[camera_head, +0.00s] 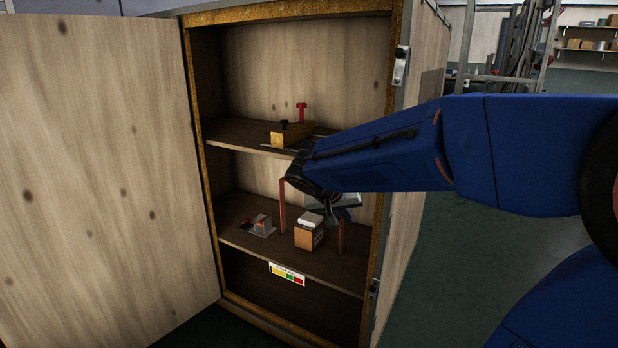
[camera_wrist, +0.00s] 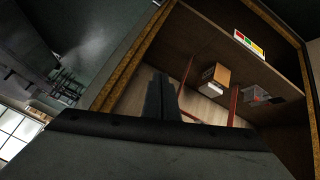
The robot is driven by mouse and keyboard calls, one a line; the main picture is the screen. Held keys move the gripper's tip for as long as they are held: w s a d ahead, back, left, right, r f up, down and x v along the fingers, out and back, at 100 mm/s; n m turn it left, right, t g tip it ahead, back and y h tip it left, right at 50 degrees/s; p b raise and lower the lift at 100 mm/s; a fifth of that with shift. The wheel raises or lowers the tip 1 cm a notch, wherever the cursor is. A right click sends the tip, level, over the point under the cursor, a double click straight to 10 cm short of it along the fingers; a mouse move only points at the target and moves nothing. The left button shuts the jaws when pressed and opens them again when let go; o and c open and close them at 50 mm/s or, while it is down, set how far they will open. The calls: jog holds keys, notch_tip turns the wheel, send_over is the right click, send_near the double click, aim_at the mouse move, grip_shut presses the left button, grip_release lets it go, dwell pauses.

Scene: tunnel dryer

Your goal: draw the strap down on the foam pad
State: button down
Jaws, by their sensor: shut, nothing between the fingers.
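An orange-brown box (camera_head: 308,237) stands on the middle shelf of the open cabinet, with a white pad (camera_head: 311,219), perhaps the foam pad, on top. The box also shows in the wrist view (camera_wrist: 219,74). A reddish post (camera_head: 282,207) rises to its left and another (camera_head: 340,236) to its right. I cannot make out a strap for certain; my arm hides the area above the box. My gripper (camera_head: 331,218) is just right of and above the box, seemingly clear of it. In the wrist view its two dark fingers (camera_wrist: 161,84) are together and empty.
A grey device with a red part (camera_head: 262,224) sits left of the box. The upper shelf holds a yellow block with red and black knobs (camera_head: 290,133). A coloured label (camera_head: 287,274) is on the shelf's front edge. Cabinet side walls and the upper shelf (camera_head: 250,137) bound the space.

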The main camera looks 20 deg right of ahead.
jog(key=w+a+f+m+t+h, duration=0.1)
jog(key=w+m+t+h, duration=0.15)
jog(key=w, duration=1.25)
jog(key=w+a+m+t+h, duration=0.2)
jog(key=w+t+h, duration=0.1)
jog(key=w, duration=1.3)
jog(key=x, duration=0.9)
jog(key=shift+d+f, duration=0.35)
jog(key=shift+d, duration=0.1)
jog(key=shift+s+g+y, duration=0.15)
jog(key=shift+g+y, duration=0.1)
jog(key=shift+f, duration=0.15)
